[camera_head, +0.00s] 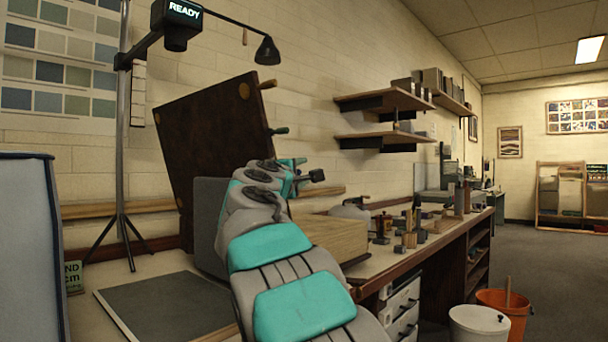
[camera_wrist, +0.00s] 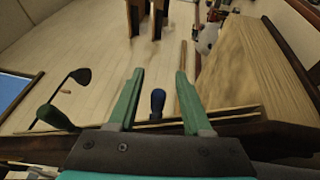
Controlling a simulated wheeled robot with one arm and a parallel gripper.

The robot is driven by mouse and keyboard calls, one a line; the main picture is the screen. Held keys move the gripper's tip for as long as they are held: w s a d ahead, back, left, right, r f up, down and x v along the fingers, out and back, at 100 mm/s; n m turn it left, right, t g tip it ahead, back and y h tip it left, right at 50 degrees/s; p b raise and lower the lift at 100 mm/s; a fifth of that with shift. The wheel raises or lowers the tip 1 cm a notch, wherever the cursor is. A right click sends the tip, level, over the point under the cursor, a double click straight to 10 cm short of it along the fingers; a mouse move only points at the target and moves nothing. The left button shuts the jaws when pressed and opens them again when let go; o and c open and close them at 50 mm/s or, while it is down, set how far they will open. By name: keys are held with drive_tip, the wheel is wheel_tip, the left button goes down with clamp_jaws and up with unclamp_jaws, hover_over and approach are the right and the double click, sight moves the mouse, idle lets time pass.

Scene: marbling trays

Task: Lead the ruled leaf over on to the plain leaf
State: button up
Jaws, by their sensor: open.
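A large dark brown leaf (camera_head: 205,140) stands steeply raised and tilted on the bench in the head view. In the wrist view, the leaf's edge (camera_wrist: 240,112) runs across below my gripper (camera_wrist: 160,73), with the green knob (camera_wrist: 55,118) left of the fingers. A blue knob (camera_wrist: 157,101) stands between the two spread fingers, with gaps on both sides. My gripper is open. I see no ruling on the leaf and cannot tell a plain leaf; my arm hides its lower part.
A pale wooden block (camera_head: 335,238) sits right of the leaf, also in the wrist view (camera_wrist: 240,65). A dark mat (camera_head: 165,305) lies at the front left. A lamp (camera_head: 267,50) hangs above. Small tools (camera_head: 410,235) stand along the bench; shelves (camera_head: 385,100) jut from the wall.

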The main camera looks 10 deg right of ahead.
sight(299, 174)
drive_tip(key=shift+b+v, duration=0.35)
drive_tip(key=shift+v, duration=1.6)
drive_tip(key=shift+f, duration=0.1)
drive_tip(key=shift+s, duration=0.15)
